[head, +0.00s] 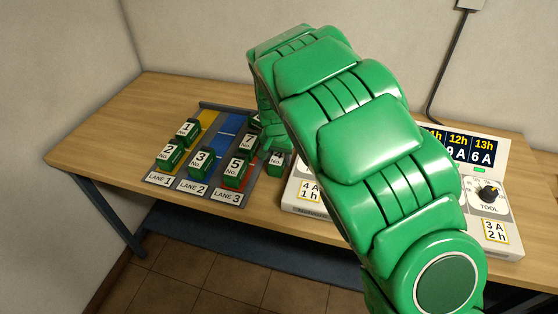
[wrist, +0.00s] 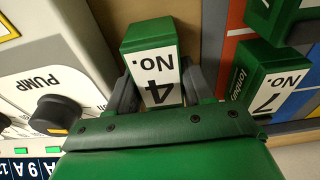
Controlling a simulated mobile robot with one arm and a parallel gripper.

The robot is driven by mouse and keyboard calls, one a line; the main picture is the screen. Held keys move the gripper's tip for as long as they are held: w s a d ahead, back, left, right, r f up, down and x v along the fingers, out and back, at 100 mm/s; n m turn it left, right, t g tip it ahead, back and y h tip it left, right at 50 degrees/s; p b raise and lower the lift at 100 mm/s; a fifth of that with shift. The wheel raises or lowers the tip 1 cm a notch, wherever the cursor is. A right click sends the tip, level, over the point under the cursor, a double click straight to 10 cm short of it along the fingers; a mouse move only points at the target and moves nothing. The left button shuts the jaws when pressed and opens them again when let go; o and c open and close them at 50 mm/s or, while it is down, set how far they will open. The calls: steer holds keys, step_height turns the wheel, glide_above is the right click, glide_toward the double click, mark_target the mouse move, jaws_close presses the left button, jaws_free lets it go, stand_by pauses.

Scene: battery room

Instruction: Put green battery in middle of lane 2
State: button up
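The green battery No. 4 (head: 276,160) stands at the right of the lane board, partly hidden by my arm in the head view. In the wrist view the No. 4 battery (wrist: 152,65) is between the two grey fingers of my gripper (wrist: 158,92). Whether the fingers press on it is unclear. Lane 2 (head: 228,126) is the blue middle strip. Green battery No. 3 (head: 201,160) stands at its front, and bare blue shows behind it. In the head view my gripper's fingers are hidden behind my arm.
Batteries No. 1 (head: 187,131) and No. 2 (head: 169,154) stand in lane 1. No. 5 (head: 236,170) and No. 7 (head: 247,144) stand in lane 3. A white console with a TOOL knob (head: 488,194) is at the right. The table's left side is clear.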

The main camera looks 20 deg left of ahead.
mark_target(279, 154)
jaws_close()
steer(key=shift+r, duration=0.5)
step_height(279, 154, up, 2)
steer(key=shift+r, duration=0.1)
steer(key=s+d+r, duration=0.6)
steer(key=s+r, duration=0.4)
steer(key=s, duration=0.2)
steer(key=shift+d, duration=0.4)
